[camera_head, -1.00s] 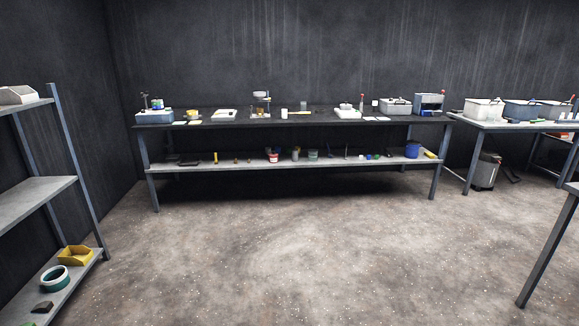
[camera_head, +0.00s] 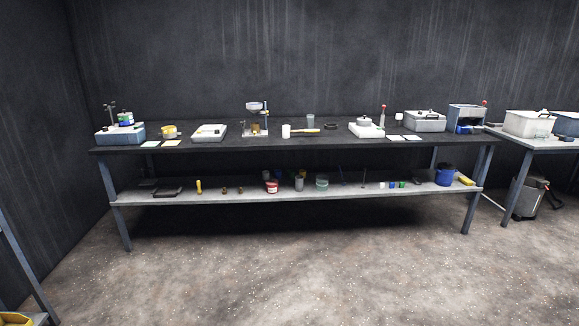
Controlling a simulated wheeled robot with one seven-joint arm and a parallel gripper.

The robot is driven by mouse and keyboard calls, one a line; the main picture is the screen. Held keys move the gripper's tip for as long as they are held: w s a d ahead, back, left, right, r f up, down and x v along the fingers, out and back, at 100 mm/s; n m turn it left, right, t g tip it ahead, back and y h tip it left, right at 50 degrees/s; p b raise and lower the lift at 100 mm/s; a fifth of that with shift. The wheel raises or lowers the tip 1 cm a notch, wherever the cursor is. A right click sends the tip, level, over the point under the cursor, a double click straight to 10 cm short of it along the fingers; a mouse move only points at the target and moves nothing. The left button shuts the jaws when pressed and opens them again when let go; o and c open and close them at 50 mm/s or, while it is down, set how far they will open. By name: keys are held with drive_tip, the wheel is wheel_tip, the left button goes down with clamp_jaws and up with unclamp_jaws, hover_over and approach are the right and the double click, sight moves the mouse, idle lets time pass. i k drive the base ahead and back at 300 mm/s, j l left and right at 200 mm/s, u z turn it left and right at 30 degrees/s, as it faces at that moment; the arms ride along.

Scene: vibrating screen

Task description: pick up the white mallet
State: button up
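The white mallet (camera_head: 287,131) lies on the dark top of the long workbench (camera_head: 230,146), near the middle. Its white head is at the left and its light wooden handle points right. It lies near the front half of the top, with clear space around its handle end. My gripper is not in view.
A stand with a bowl (camera_head: 255,115) is left of the mallet, and a grey cup (camera_head: 310,121) stands behind it. A white device (camera_head: 366,127) is to the right. The lower shelf (camera_head: 225,193) holds several small items. The floor (camera_head: 300,265) before the bench is clear.

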sight(286, 128)
drive_tip(key=i, duration=1.9)
drive_tip(key=i+u, duration=0.1)
drive_tip(key=i, duration=0.5)
drive_tip(key=i+l+u, duration=0.1)
drive_tip(key=i, duration=0.45)
drive_tip(key=i+l+u, duration=0.1)
drive_tip(key=i, duration=0.45)
drive_tip(key=i+l+u, duration=0.25)
drive_tip(key=i+u, duration=0.2)
drive_tip(key=i+l+u, duration=0.45)
drive_tip(key=i, duration=0.1)
